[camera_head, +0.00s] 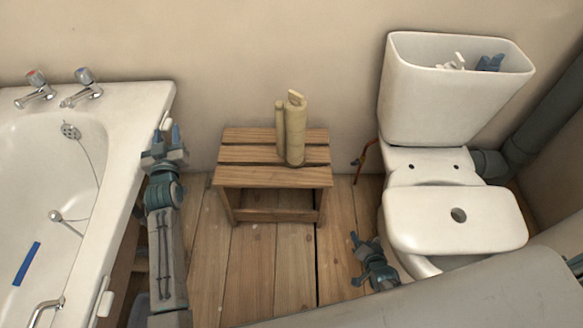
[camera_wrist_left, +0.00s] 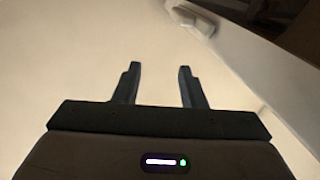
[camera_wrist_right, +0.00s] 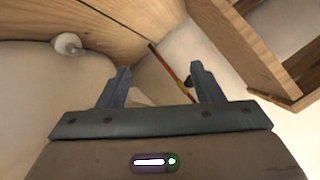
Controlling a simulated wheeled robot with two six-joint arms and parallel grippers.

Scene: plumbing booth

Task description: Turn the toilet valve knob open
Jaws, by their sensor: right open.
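The toilet (camera_head: 430,95) stands at the right with its tank uncovered. Left of its base, a thin reddish pipe (camera_head: 367,151) runs by the wall, with a small dark valve knob (camera_head: 356,162) on it. In the right wrist view the pipe (camera_wrist_right: 165,62) passes between and beyond my fingers, and the dark knob (camera_wrist_right: 188,82) shows just beside the right finger. My right gripper (camera_head: 356,260) is open and empty, low beside the bowl, apart from the knob. My left gripper (camera_head: 165,137) is open and empty beside the tub; its fingers also show in the left wrist view (camera_wrist_left: 158,85).
The bathtub (camera_head: 120,110) fills the left side. Bare floorboards (camera_head: 280,265) lie between tub and toilet.

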